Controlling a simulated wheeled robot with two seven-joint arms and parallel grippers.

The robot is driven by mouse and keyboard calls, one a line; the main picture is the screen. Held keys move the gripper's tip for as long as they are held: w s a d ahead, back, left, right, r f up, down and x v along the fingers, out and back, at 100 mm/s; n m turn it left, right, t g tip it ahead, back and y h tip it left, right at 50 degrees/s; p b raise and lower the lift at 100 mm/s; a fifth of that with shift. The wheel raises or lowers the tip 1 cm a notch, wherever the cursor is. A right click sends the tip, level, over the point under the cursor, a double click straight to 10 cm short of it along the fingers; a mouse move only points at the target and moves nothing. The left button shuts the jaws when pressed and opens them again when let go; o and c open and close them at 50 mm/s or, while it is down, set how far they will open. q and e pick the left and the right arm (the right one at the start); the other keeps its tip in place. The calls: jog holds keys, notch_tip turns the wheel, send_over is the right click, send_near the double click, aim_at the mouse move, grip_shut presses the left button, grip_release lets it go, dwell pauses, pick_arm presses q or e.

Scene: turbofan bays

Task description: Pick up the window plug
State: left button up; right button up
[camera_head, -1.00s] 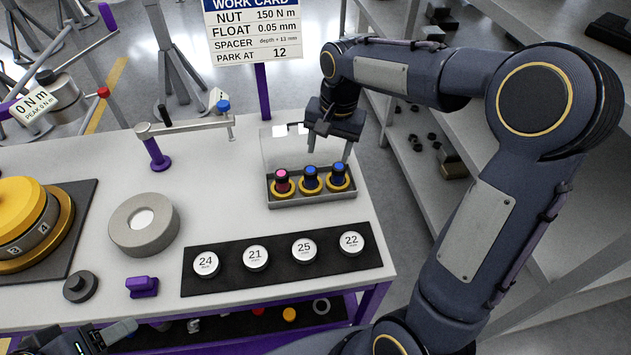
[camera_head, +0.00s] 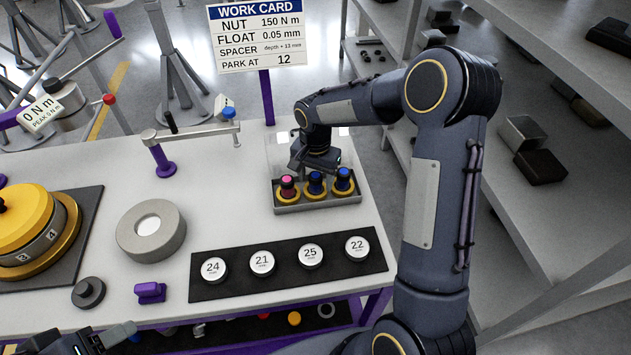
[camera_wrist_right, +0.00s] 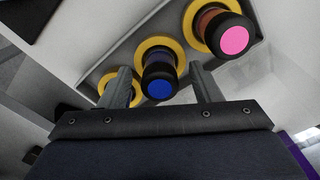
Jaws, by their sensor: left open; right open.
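Three dark plugs with gold ring bases stand in a grey tray (camera_head: 318,206): a pink-topped plug (camera_head: 288,184), a middle blue-topped plug (camera_head: 315,183) and a right blue-topped plug (camera_head: 343,180). No label shows which is the window plug. My right gripper (camera_head: 314,167) is open just above and behind the tray. In the right wrist view its fingers (camera_wrist_right: 160,72) appear on either side of a blue-topped plug (camera_wrist_right: 159,83); contact cannot be told. The pink-topped plug (camera_wrist_right: 229,36) is beyond the right finger. My left gripper (camera_head: 108,338) is open and empty at the lower left.
A black mat (camera_head: 220,290) with several numbered white discs lies in front of the tray. A grey ring (camera_head: 151,232), a purple block (camera_head: 150,292) and a yellow-topped drum (camera_head: 28,232) are further left. A work card (camera_head: 260,38) stands behind the table.

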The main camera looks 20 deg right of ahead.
jog(key=c, duration=1.1)
jog(key=shift+r, duration=0.1)
